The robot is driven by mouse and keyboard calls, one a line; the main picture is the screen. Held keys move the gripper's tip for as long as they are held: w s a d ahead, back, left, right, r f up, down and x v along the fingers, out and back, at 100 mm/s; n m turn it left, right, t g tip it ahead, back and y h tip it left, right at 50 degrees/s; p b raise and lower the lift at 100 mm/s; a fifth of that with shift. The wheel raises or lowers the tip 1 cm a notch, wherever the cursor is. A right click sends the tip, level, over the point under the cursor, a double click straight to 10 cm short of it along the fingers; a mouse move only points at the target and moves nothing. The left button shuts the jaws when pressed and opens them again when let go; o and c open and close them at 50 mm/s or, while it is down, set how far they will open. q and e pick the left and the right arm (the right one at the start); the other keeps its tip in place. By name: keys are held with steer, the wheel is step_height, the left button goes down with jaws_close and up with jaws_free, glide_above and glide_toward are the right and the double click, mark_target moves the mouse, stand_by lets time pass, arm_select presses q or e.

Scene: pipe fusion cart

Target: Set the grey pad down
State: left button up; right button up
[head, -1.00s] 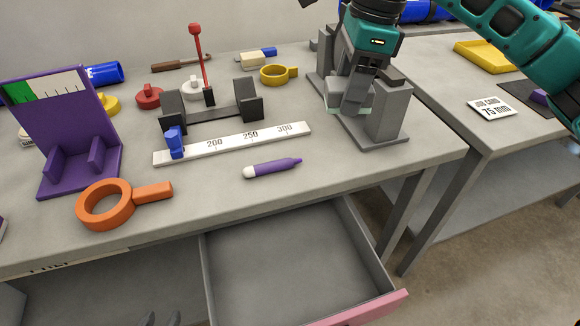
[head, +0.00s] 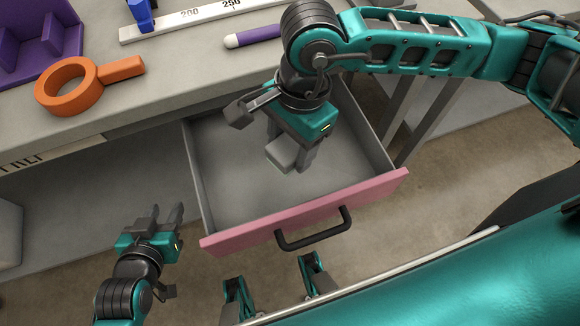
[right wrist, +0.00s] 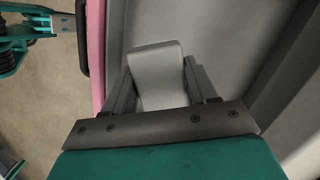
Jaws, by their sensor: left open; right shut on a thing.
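The grey pad (head: 282,153) is a small light-grey block held between the fingers of my right gripper (head: 290,156), inside the open drawer (head: 225,165). In the right wrist view the pad (right wrist: 157,72) sits between the two fingers of my right gripper (right wrist: 158,88), with the drawer's grey floor beyond it. I cannot tell whether the pad touches the drawer floor. My left gripper (head: 162,216) is open and empty, left of the drawer and below the table edge.
The drawer has a pink front (head: 310,212) with a black handle (head: 315,236). Its visible floor is bare. On the bench above lie an orange ring with a handle (head: 70,87), a purple marker (head: 252,36), a white ruler bar (head: 185,20) and a purple stand (head: 40,45).

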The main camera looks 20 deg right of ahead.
mark_target(289, 182)
step_height(289, 182, down, 10)
steer(key=shift+r+b, duration=0.1)
steer(key=shift+b, duration=0.5)
steer(key=o, duration=0.9)
steer(key=shift+o, duration=0.2)
steer(key=r, duration=0.4)
steer(key=d+r+p, duration=0.1)
steer(key=r, duration=0.7)
steer(key=shift+w+d, duration=0.35)
steer(key=shift+w, duration=0.05)
steer(key=shift+s, duration=0.1)
